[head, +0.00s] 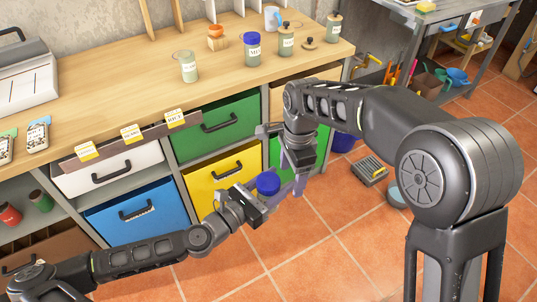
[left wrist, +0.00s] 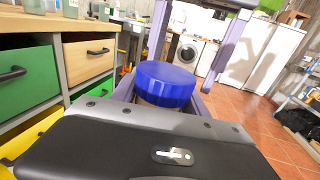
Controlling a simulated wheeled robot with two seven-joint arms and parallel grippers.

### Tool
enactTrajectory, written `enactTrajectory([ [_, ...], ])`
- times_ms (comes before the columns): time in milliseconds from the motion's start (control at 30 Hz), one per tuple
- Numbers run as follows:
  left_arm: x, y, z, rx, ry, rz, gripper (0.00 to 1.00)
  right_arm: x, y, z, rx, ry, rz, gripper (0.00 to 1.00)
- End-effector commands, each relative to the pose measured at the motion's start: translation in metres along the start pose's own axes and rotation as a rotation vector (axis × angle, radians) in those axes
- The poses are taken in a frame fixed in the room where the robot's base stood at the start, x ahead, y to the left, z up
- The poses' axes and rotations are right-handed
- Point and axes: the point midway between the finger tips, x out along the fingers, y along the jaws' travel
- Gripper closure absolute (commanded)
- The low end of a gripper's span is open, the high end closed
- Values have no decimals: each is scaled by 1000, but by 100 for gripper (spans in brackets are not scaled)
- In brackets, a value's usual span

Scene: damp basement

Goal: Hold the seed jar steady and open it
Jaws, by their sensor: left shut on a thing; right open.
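The seed jar has a round blue lid (head: 268,183), which is large in the left wrist view (left wrist: 166,84). Its body is mostly hidden below the lid. My left gripper (head: 270,190) is shut on the jar and holds it in the air in front of the drawers, lid up. My right gripper (head: 300,172) is open, with its fingers pointing down just beyond the jar. In the left wrist view its two lavender fingers (left wrist: 192,45) stand behind the lid, apart from each other. I cannot tell whether they touch the lid.
A wooden bench (head: 120,85) carries several jars, including another blue-lidded jar (head: 252,50). Below it are a green drawer (head: 215,125), a yellow drawer (head: 222,175) and a blue drawer (head: 135,208). A grey crate (head: 369,171) lies on the tiled floor. Open floor lies to the right.

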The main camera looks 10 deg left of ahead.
Motion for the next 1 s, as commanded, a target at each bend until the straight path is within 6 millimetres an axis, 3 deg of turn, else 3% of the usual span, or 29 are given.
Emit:
enactTrajectory([
  [33,0,0,0,0,-1,0,100,-21,-5,15,30,9,-5,29],
  [100,0,0,0,0,-1,0,100,-44,-6,31,82,19,0,29],
  [200,0,0,0,1,-1,0,100,-68,-5,49,137,29,5,29],
  [333,0,0,0,0,-1,0,100,-86,-2,62,180,38,9,29],
  [767,0,0,1,0,-1,0,100,-91,-1,65,193,40,11,29],
  [1000,0,0,0,0,-1,0,100,-73,-1,64,193,40,13,29],
])
